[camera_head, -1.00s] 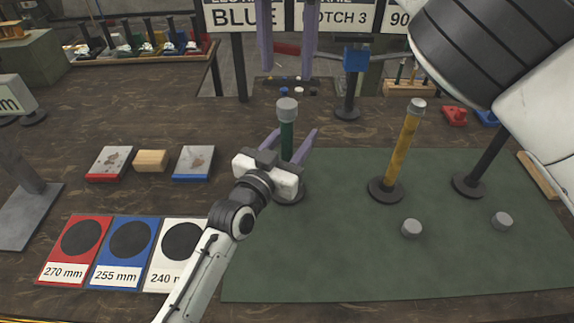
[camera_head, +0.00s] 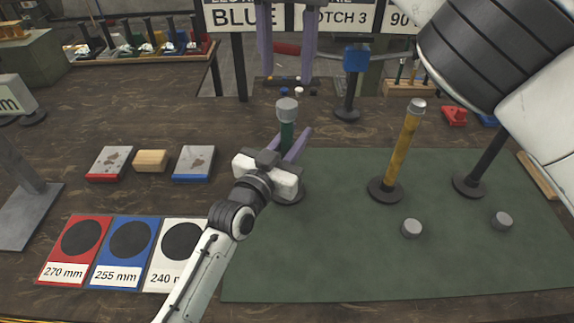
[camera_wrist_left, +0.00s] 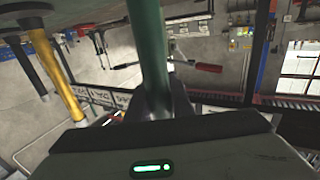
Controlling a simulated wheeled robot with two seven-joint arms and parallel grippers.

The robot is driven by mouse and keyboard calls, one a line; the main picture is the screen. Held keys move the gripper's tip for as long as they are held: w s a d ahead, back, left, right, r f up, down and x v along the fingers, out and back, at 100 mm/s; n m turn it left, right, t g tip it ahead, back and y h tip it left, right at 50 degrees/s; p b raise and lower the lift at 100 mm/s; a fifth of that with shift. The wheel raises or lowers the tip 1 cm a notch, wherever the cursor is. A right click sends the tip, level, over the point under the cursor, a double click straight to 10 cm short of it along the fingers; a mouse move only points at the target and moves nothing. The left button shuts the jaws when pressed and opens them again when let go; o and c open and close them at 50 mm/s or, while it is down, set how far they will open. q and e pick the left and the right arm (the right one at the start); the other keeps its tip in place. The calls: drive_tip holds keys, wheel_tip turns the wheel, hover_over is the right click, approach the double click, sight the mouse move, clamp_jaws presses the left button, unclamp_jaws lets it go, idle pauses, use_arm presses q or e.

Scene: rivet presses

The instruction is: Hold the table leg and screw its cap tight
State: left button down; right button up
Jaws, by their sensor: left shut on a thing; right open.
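A green table leg (camera_head: 287,137) stands upright on a dark round base (camera_head: 289,196), with a grey cap (camera_head: 287,108) on its top end. My left gripper (camera_head: 293,146) is shut on the leg below the cap. The left wrist view shows the green leg (camera_wrist_left: 148,45) between the fingers (camera_wrist_left: 158,98). My right gripper (camera_head: 287,74) is open and empty, its two purple fingers pointing down above and behind the cap. Whether the cap is fully tight cannot be told.
A yellow leg (camera_head: 403,150) with a grey cap stands on the green mat (camera_head: 330,260). Two loose grey caps (camera_head: 412,228) (camera_head: 502,220) lie on the mat. A blue-topped post (camera_head: 355,62) stands behind. Coloured length cards (camera_head: 75,272) lie at left.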

sight(287, 103)
drive_tip(key=shift+f, duration=3.55)
